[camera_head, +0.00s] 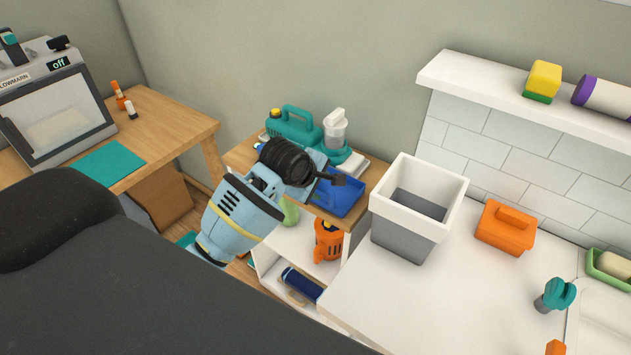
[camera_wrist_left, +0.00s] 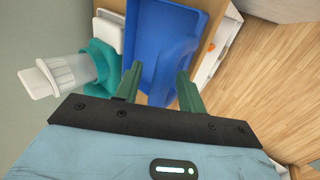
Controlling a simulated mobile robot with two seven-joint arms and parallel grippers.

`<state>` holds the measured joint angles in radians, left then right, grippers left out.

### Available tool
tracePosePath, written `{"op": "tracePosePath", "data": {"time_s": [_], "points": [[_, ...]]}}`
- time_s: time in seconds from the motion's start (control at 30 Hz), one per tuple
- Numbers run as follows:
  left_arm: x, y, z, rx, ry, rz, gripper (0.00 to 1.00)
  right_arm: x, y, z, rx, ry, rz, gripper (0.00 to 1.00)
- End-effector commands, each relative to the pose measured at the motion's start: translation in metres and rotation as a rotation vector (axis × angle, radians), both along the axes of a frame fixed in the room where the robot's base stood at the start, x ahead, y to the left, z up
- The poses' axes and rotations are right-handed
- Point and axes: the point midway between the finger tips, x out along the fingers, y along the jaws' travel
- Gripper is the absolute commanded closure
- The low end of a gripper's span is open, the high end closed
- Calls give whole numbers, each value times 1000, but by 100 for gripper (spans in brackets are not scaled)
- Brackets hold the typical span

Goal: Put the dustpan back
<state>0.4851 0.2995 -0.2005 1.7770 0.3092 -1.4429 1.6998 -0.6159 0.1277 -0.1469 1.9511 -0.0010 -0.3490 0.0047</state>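The blue dustpan (camera_head: 342,196) lies on the wooden top of a small shelf unit, partly hidden by my left gripper. My left gripper (camera_head: 340,180) is over the dustpan. In the left wrist view the dustpan (camera_wrist_left: 160,40) lies just beyond and between the two green fingers of my left gripper (camera_wrist_left: 157,82). The fingers are spread apart, and I see no clear grip on the dustpan; whether they touch it I cannot tell. My right gripper is not in view.
A grey-white bin (camera_head: 415,215) stands close on the right. An orange item (camera_head: 328,240) and a dark blue roll (camera_head: 301,284) sit on the shelves below.

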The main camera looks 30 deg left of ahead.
Motion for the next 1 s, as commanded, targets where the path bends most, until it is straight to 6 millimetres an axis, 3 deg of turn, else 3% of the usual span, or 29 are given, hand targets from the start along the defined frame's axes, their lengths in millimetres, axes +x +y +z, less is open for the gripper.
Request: {"op": "tracePosePath", "data": {"time_s": [0.23,0.63,1.0], "points": [[-15,2,21,0,-3,-1,60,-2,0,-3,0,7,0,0],[-59,8,83,-1,-4,-1,60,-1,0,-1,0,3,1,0],[-70,9,98,0,-1,0,60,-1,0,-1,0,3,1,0]]}}
